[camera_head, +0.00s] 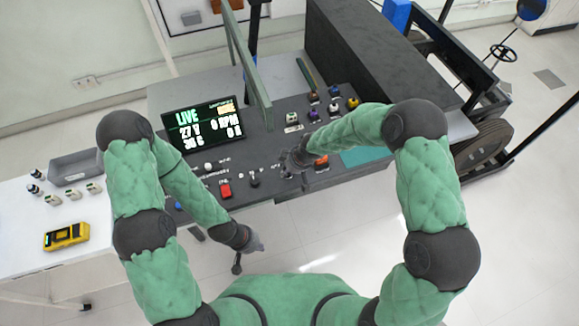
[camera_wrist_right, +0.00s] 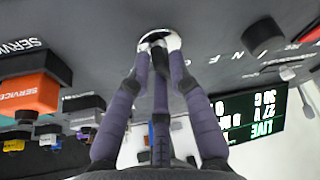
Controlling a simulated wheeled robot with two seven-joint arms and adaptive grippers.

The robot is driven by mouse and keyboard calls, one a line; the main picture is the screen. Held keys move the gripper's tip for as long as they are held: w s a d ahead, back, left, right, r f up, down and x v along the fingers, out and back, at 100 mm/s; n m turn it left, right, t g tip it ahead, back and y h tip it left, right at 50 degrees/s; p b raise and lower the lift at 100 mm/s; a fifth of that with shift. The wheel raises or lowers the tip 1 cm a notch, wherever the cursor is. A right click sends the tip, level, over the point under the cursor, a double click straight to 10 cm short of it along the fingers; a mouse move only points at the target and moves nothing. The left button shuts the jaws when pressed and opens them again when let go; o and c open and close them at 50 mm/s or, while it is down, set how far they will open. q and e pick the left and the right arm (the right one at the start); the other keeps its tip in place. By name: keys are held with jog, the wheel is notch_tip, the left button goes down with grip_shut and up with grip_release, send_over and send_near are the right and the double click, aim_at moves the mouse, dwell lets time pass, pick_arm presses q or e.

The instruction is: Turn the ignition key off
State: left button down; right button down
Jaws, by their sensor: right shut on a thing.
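The ignition switch shows in the right wrist view as a round silver collar (camera_wrist_right: 159,41) on the dark panel. My right gripper (camera_wrist_right: 160,50) has its purple-grey fingers closed together at this collar, shut on the ignition key. The fingers cover the key, so its angle cannot be read. In the head view my right gripper (camera_head: 295,160) is low over the front of the dark control panel (camera_head: 270,150). My left gripper (camera_head: 249,243) hangs in front of the bench, away from the panel. Its fingers are too small to judge.
A lit display (camera_head: 203,124) reads LIVE, 27 V and 0 RPM. A yellow meter (camera_head: 66,236) lies on the white table at left. Floor in front of the bench is clear.

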jog(key=c, duration=1.1)
grip_release()
jog(key=shift+r, duration=0.1)
jog(key=v, duration=1.1)
jog(key=shift+s+d+r, duration=0.1)
jog(key=shift+s+r, duration=0.15)
jog(key=shift+r, duration=0.05)
